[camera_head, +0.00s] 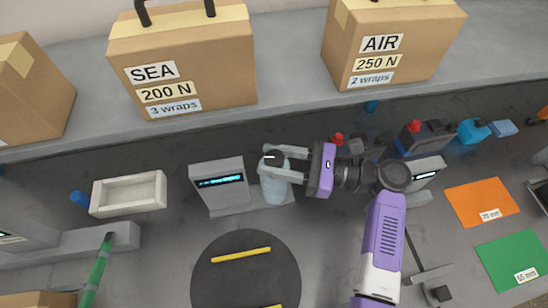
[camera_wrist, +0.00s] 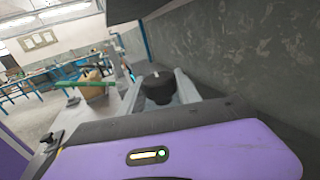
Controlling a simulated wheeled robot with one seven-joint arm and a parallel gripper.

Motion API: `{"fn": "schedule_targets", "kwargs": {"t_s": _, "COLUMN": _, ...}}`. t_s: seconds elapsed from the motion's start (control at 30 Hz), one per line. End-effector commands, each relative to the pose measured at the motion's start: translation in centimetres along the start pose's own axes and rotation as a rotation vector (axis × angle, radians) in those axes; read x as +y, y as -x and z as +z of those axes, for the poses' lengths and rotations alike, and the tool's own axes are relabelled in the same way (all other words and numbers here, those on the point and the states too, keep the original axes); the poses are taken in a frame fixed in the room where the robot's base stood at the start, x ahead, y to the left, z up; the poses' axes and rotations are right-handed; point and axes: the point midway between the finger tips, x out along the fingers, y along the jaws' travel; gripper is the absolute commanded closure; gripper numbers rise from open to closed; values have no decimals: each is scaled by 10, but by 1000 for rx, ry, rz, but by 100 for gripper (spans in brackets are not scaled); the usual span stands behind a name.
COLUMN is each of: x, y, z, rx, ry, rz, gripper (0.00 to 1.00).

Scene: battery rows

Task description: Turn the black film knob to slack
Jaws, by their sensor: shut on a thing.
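The black film knob (camera_head: 271,158) sits on top of a pale, translucent film roll (camera_head: 274,186), with a white mark on its top. The roll stands upright on the grey foot of a unit with a lit display (camera_head: 220,181). My gripper (camera_head: 273,163) reaches in from the right, its two pale fingers on either side of the knob, shut on it. In the wrist view the knob (camera_wrist: 158,88) shows between the fingers. The knob's setting cannot be read.
A SEA box (camera_head: 185,65) and an AIR box (camera_head: 390,45) stand on the shelf behind. A dark round turntable (camera_head: 225,280) with yellow strips lies in front. A white tray (camera_head: 128,194) is at left, with orange (camera_head: 482,200) and green (camera_head: 510,255) mats at right.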

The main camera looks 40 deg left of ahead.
Motion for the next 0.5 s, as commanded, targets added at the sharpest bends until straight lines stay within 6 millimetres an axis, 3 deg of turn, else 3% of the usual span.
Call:
{"fn": "schedule_targets", "kwargs": {"t_s": 0.03, "x": 0, "y": 0, "z": 0, "rx": 1, "ry": 1, "rz": 0, "gripper": 100}}
{"fn": "schedule_targets", "kwargs": {"t_s": 0.07, "x": 0, "y": 0, "z": 0, "rx": 1, "ry": 1, "rz": 0, "gripper": 55}}
{"fn": "schedule_targets", "kwargs": {"t_s": 0.13, "x": 0, "y": 0, "z": 0, "rx": 1, "ry": 1, "rz": 0, "gripper": 41}}
{"fn": "schedule_targets", "kwargs": {"t_s": 0.5, "x": 0, "y": 0, "z": 0, "rx": 0, "ry": 0, "rz": -1, "gripper": 39}}
